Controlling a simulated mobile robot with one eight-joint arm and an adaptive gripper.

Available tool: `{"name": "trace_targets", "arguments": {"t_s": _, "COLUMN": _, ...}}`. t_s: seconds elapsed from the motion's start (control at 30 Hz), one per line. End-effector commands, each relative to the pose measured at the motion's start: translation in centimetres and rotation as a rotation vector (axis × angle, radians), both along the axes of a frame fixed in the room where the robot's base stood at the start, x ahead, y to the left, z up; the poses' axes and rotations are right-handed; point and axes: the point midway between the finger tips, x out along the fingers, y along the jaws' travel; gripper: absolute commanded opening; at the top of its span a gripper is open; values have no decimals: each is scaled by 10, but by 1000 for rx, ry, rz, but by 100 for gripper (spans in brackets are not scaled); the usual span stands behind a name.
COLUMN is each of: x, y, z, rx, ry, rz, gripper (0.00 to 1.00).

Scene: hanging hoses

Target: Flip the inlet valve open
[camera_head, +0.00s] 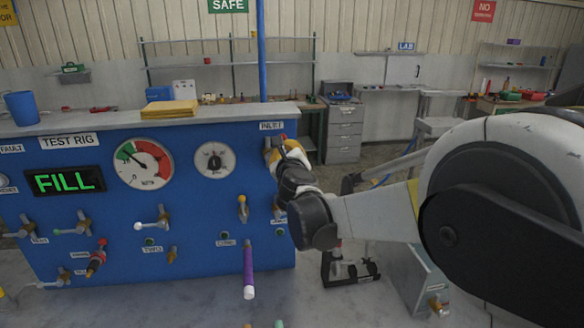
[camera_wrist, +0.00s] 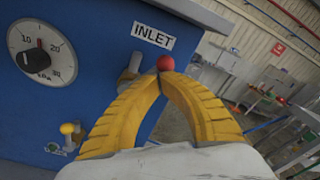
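The inlet valve is on the blue test rig under the INLET label (camera_wrist: 152,36). Its red ball knob (camera_wrist: 165,63) stands out from the grey valve body (camera_wrist: 132,68) in the wrist view; it also shows small in the head view (camera_head: 283,137). My gripper (camera_wrist: 163,76) has its two yellow fingers curved together, with the tips meeting at the red knob. The tips look shut and at or very near the knob; I cannot tell whether they pinch the lever. The fingers hide part of the handle.
The test rig (camera_head: 110,235) has a FILL display (camera_head: 65,181), a red-green gauge (camera_head: 143,164) and a white dial (camera_head: 214,160). Several other valves and a purple hose (camera_head: 248,270) stick out of its front.

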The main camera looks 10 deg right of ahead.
Motion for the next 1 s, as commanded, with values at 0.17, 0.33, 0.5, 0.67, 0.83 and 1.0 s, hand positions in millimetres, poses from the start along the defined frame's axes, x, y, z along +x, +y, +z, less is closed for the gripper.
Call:
{"name": "trace_targets", "arguments": {"t_s": 0.17, "x": 0, "y": 7, "z": 3, "rx": 0, "ry": 0, "rz": 1, "gripper": 0}}
{"name": "trace_targets", "arguments": {"t_s": 0.33, "x": 0, "y": 11, "z": 4, "rx": 1, "ry": 0, "rz": 1, "gripper": 0}}
{"name": "trace_targets", "arguments": {"t_s": 0.5, "x": 0, "y": 12, "z": 5, "rx": 2, "ry": 0, "rz": 1, "gripper": 0}}
{"name": "trace_targets", "arguments": {"t_s": 0.67, "x": 0, "y": 13, "z": 6, "rx": 2, "ry": 0, "rz": 1, "gripper": 0}}
{"name": "trace_targets", "arguments": {"t_s": 0.83, "x": 0, "y": 13, "z": 6, "rx": 2, "ry": 0, "rz": 1, "gripper": 0}}
{"name": "trace_targets", "arguments": {"t_s": 1.0, "x": 0, "y": 13, "z": 6, "rx": 2, "ry": 0, "rz": 1, "gripper": 0}}
